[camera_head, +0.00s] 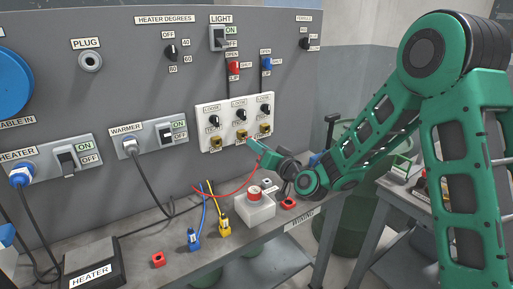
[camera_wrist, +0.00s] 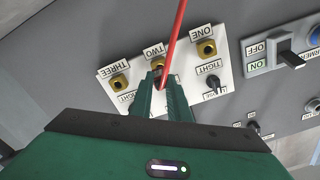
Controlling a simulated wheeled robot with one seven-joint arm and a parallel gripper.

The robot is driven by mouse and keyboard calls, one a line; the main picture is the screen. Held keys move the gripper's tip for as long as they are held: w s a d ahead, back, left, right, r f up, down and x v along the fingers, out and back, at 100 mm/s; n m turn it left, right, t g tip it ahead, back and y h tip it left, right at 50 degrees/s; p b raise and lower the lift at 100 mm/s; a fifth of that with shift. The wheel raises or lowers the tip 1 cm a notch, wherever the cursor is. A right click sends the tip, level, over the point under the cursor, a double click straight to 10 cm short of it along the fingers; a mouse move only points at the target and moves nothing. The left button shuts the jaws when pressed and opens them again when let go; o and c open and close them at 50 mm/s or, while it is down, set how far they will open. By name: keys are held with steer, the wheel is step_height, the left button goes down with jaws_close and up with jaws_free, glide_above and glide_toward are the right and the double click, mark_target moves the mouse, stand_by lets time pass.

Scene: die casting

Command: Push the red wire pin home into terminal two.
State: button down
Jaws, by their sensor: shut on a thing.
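A white terminal panel (camera_head: 228,128) is fixed to the grey wall, with three brass terminals under black LOOSE/TIGHT knobs. In the wrist view, upside down, terminal two (camera_wrist: 157,62) lies between ONE and THREE, right at the fingertips. My gripper (camera_wrist: 160,82) is shut on the end of the red wire (camera_wrist: 174,38); the fingers hide most of the pin. In the head view my gripper (camera_head: 251,143) reaches the panel from the right, near the middle terminal. The red wire hangs below it in a curve. How deep the pin sits cannot be seen.
A box with a red button (camera_head: 255,200) stands on the bench below the arm. A blue wire connector (camera_head: 194,239) and a yellow one (camera_head: 224,228) are at its left. The WARMER switch (camera_head: 167,134) is left of the panel.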

steer(key=shift+x, duration=1.6)
steer(key=c, duration=1.6)
jaws_free()
steer(key=v, duration=1)
steer(key=shift+s+d, duration=0.2)
steer(key=shift+s, duration=0.05)
